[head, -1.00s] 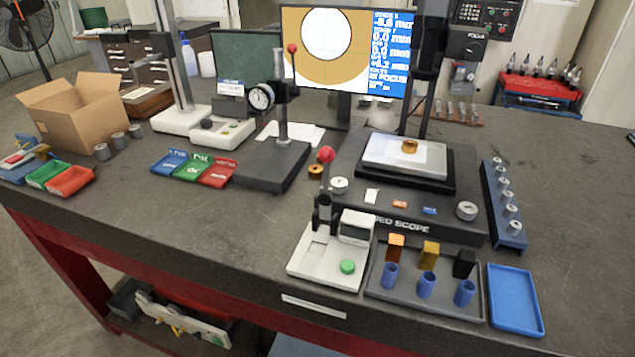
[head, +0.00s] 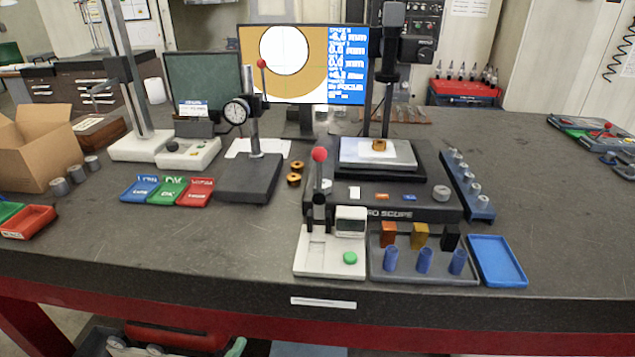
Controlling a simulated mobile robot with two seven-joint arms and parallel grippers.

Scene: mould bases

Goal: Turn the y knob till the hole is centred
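The video scope (head: 400,213) stands on the bench. One round grey knob (head: 326,186) is at its front left and another (head: 441,193) at its front right; I cannot read which is the y knob. A brass ring part (head: 379,145) sits on the bright stage plate (head: 352,154). The monitor (head: 316,92) shows the hole (head: 285,49) as a white disc within a gold ring. The disc lies above the middle of the picture area and is roughly centred sideways. Neither of my grippers is in view.
A press with a red ball lever (head: 319,155) and green button (head: 350,258) stands before the scope's left side. A grey tray (head: 385,275) with blocks and blue cups, and a blue tray (head: 497,262), lie in front.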

